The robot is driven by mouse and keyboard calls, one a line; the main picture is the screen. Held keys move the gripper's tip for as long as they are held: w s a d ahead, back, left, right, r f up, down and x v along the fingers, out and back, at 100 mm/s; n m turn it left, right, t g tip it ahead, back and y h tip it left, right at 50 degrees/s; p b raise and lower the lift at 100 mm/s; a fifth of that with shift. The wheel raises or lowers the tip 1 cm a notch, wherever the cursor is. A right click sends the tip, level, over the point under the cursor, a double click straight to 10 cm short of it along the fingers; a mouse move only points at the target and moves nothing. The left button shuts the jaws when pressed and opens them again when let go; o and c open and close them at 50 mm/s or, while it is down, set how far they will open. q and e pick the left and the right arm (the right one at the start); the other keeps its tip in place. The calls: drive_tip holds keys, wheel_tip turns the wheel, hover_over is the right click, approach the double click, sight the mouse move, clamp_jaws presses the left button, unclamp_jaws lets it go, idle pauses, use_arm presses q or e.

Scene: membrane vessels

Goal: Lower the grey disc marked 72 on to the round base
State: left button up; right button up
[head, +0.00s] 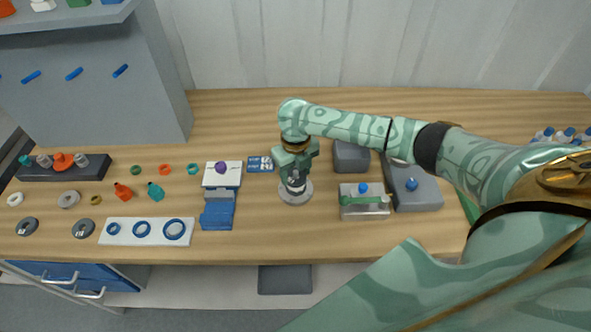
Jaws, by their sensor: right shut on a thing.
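My right gripper (296,180) points down over the round base (305,196), a pale grey round plate on the wooden bench. The gripper is shut on a small grey piece, which I take to be the grey disc; it is mostly hidden by the fingers and its mark 72 cannot be read. The piece is at or just above the middle of the base; I cannot tell if they touch. My left gripper is not in view.
Right of the base stand a clear box with a green bar (365,209) and grey blocks (417,191). Left are a blue stand (217,214), a white plate with blue rings (119,232) and two dark discs (83,228). Bare bench lies in front of the base.

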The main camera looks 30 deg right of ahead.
drive_tip(key=o, duration=1)
drive_tip(key=shift+o, duration=0.2)
wheel_tip(320, 180, up, 16)
drive_tip(key=p, duration=0.4)
drive_tip(key=shift+r+p, duration=0.15)
drive_tip(key=shift+p, duration=0.2)
drive_tip(key=shift+s, duration=0.1)
